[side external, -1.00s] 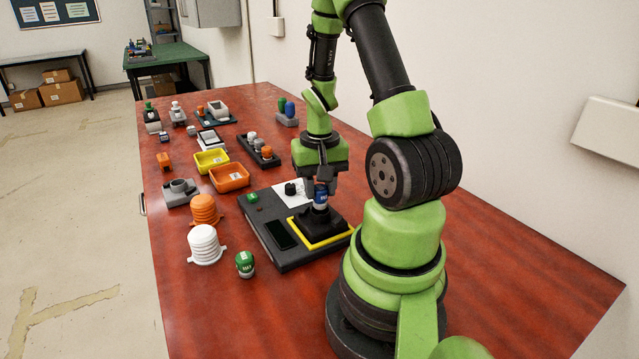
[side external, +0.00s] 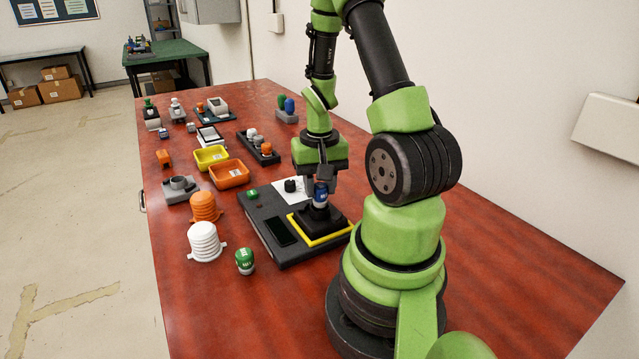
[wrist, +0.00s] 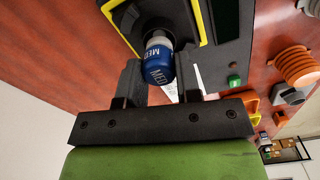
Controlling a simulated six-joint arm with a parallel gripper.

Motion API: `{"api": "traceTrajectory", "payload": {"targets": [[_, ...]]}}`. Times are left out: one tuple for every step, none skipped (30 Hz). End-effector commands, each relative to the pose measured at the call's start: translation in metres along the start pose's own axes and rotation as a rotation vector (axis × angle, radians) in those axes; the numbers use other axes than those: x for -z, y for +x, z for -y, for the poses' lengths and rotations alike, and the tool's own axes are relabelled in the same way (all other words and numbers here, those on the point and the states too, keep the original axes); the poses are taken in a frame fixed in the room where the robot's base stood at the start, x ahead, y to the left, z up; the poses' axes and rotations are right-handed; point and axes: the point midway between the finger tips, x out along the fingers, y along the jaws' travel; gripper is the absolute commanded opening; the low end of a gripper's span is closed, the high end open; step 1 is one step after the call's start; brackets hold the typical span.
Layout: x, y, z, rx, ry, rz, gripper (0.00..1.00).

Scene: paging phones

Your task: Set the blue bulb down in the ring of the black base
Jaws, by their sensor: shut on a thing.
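The blue bulb (side external: 320,190) has a white label and a pale lower part. It is upright at the black base (side external: 322,221), which sits inside a yellow square outline on the dark grey board. In the wrist view the blue bulb (wrist: 159,62) is between the two fingers of my gripper (wrist: 160,75), with its pale end toward the black base (wrist: 155,22). My gripper (side external: 322,182) is shut on the bulb from above. The ring is hidden under the bulb, and I cannot tell whether the bulb rests fully in it.
On the board are a dark screen (side external: 280,232), a green button (side external: 252,193) and a small black knob (side external: 290,185) on a white sheet. A green bulb (side external: 245,261), a white ribbed cover (side external: 206,243) and an orange one (side external: 204,207) stand left. The table's near right is bare.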

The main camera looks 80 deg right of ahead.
Motion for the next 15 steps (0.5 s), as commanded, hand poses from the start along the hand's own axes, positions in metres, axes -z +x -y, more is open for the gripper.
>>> {"api": "traceTrajectory", "payload": {"targets": [[0.000, 0.001, 0.000, 0.000, 0.000, 0.000, 0.09], [0.000, 0.001, 0.000, 0.000, 0.000, 0.000, 0.09], [0.000, 0.002, 0.000, 0.000, 0.000, 0.000, 0.09], [0.000, 0.003, 0.000, 0.000, 0.000, 0.000, 0.09], [0.000, 0.004, 0.000, 0.000, 0.000, 0.001, 0.09], [0.000, 0.005, 0.000, 0.000, 0.001, 0.002, 0.09], [0.000, 0.006, 0.000, 0.000, 0.001, 0.002, 0.09], [0.000, 0.007, 0.000, 0.000, 0.001, 0.002, 0.09], [0.000, 0.008, 0.000, 0.000, 0.000, 0.001, 0.09], [0.000, 0.009, 0.000, 0.000, 0.000, 0.001, 0.09], [0.000, 0.010, 0.000, 0.000, 0.001, 0.001, 0.09], [0.000, 0.011, 0.000, 0.000, 0.001, 0.001, 0.09], [0.000, 0.011, 0.000, 0.000, 0.001, 0.001, 0.09], [0.000, 0.012, 0.000, 0.000, 0.001, 0.001, 0.09], [0.000, 0.012, 0.000, 0.000, 0.001, 0.001, 0.09]]}}
